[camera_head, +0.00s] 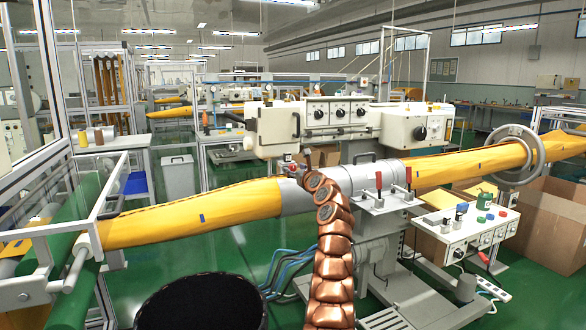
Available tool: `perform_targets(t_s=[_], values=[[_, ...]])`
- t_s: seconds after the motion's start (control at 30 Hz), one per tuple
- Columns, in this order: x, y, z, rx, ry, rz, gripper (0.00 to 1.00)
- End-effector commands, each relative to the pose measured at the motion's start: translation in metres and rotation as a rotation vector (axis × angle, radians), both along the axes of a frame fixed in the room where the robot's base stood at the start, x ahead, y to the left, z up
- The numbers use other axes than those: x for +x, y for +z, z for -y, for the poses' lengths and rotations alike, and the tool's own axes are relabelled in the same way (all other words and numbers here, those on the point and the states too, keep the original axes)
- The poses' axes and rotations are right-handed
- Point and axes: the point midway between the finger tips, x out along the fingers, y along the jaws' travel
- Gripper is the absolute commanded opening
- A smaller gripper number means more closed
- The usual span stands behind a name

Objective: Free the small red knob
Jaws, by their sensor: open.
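A small red spot (288,158), which may be the red knob, shows beside the grey collar at the middle of the yellow felt tube (245,199). It is too small to tell how it is held. My copper segmented arm rises from the bottom centre to this place. My gripper (300,166) is at its far end, close to the red spot, small and partly hidden by the arm. It looks open, and I see nothing between its fingers. Two red-tipped levers (379,181) (408,175) stand on the grey clamp to the right.
A white control box (340,118) stands behind the tube. A handwheel (521,154) surrounds the tube at right. A white panel (470,228) with coloured knobs and bottles is at lower right, near cardboard boxes (555,220). Blue hoses (288,272) hang left of my arm.

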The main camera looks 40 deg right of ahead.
Motion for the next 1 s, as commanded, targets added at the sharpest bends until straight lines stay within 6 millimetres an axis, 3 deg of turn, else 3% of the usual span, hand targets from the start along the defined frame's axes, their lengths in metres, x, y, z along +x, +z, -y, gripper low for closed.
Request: perform_targets(t_s=[0.3, 0.73, 1.0], values=[[0.013, 0.001, 0.003, 0.0, 0.001, -0.002, 0.56], [0.016, 0.0, 0.003, -0.003, 0.0, -0.003, 0.56], [0.016, -0.001, 0.003, -0.003, 0.0, -0.004, 0.3]])
